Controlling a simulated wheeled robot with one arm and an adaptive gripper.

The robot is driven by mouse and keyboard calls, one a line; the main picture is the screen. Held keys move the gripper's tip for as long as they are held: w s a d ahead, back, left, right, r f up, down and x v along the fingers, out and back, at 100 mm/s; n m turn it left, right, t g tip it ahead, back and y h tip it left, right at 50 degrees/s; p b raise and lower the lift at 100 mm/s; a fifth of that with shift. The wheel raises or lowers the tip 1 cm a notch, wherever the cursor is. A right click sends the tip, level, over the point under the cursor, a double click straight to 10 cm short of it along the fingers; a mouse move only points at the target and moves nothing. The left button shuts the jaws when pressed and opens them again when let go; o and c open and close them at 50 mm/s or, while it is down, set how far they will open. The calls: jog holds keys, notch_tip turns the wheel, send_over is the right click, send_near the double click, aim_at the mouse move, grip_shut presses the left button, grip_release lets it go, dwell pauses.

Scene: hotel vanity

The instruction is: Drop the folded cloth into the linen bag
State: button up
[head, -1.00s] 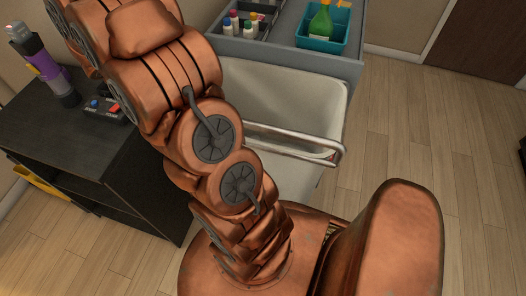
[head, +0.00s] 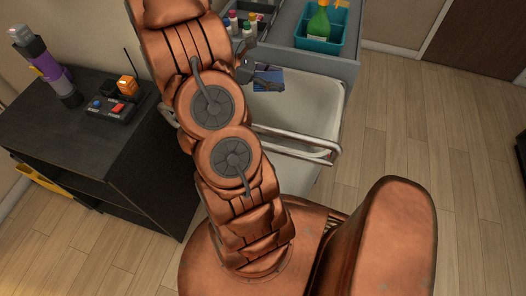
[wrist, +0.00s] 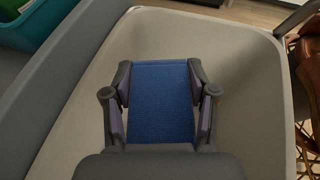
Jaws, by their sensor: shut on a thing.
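The folded cloth is blue and shows in the wrist view (wrist: 162,100) between the two fingers of my gripper (wrist: 160,105), which is shut on it. In the head view the cloth (head: 268,79) and the gripper tips (head: 262,80) show beside my arm, over the linen bag. My arm hides the left part of the bag in the head view.
The cart's grey top (head: 285,45) holds a teal bin (head: 322,42) with a green spray bottle (head: 318,20) and several small bottles. A metal handle (head: 300,150) crosses the bag's front. A dark cabinet (head: 60,150) stands left.

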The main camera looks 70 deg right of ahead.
jog(key=shift+f+b, duration=1.25)
jog(key=shift+f, duration=1.3)
jog(key=o, duration=1.1)
jog(key=shift+o, duration=0.2)
jog(key=v, duration=1.2)
jog(key=shift+a, duration=0.1)
